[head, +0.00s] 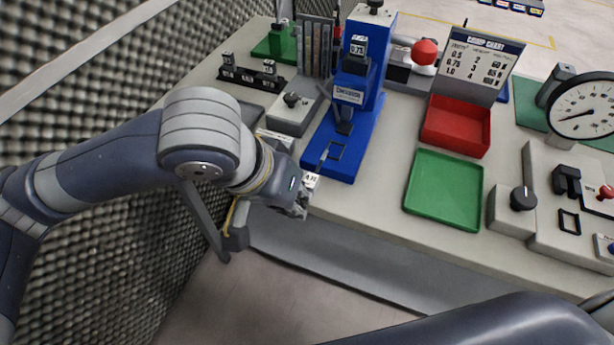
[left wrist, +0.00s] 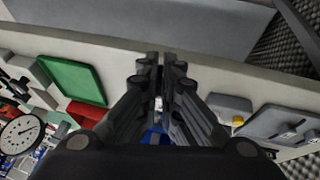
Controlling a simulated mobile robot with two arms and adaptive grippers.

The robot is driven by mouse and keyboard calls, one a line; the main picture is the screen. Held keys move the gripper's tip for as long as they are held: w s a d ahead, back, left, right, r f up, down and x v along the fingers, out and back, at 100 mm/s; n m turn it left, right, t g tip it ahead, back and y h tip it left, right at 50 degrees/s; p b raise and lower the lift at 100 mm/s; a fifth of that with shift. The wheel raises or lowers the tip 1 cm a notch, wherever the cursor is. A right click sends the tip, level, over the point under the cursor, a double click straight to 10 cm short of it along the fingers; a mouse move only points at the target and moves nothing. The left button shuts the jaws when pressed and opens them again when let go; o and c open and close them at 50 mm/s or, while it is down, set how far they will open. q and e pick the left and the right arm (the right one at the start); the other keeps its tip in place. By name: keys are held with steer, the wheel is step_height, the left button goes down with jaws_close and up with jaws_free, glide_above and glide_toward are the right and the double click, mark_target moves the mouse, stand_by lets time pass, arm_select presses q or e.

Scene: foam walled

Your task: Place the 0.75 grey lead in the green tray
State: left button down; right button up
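My left gripper (head: 302,203) is at the bench's front edge, below the blue press. Its fingers (left wrist: 160,72) look closed together in the left wrist view. A small white tag (head: 311,180), its number hard to read, and a thin grey lead (head: 325,156) stick up at the fingertips, and the gripper seems shut on this lead. A small white bit (left wrist: 158,103) shows between the fingers. The green tray (head: 443,188) lies empty to the right, apart from the gripper; it also shows in the left wrist view (left wrist: 75,80). My right gripper is out of view.
The blue press (head: 347,130) stands behind the gripper. A red tray (head: 456,126) lies behind the green one, below a chart sign (head: 481,66). A black rack with labels (head: 253,78) is back left. A dial gauge (head: 583,108) and knob panel (head: 513,212) are right. A foam wall (head: 100,80) borders the left.

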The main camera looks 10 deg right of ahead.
arm_select(q)
steer(key=w+a+f+n+t+y+p, duration=0.1)
steer(key=w+a+n, duration=0.25)
steer(key=a, duration=0.85)
steer(key=w+a+n+t+y+p, duration=0.1)
steer(key=w+a+n, duration=0.3)
steer(key=a, duration=0.8)
steer(key=s+d+m+g+h+b, duration=0.1)
steer(key=s+d+m, duration=0.2)
steer(key=d, duration=0.8)
steer(key=s+d+r+m+g+h+b, duration=0.1)
steer(key=s+d+m, duration=0.3)
steer(key=d, duration=0.8)
steer(key=shift+s, duration=1.05)
steer(key=shift+w+r+m, duration=0.1)
steer(key=shift+m, duration=0.15)
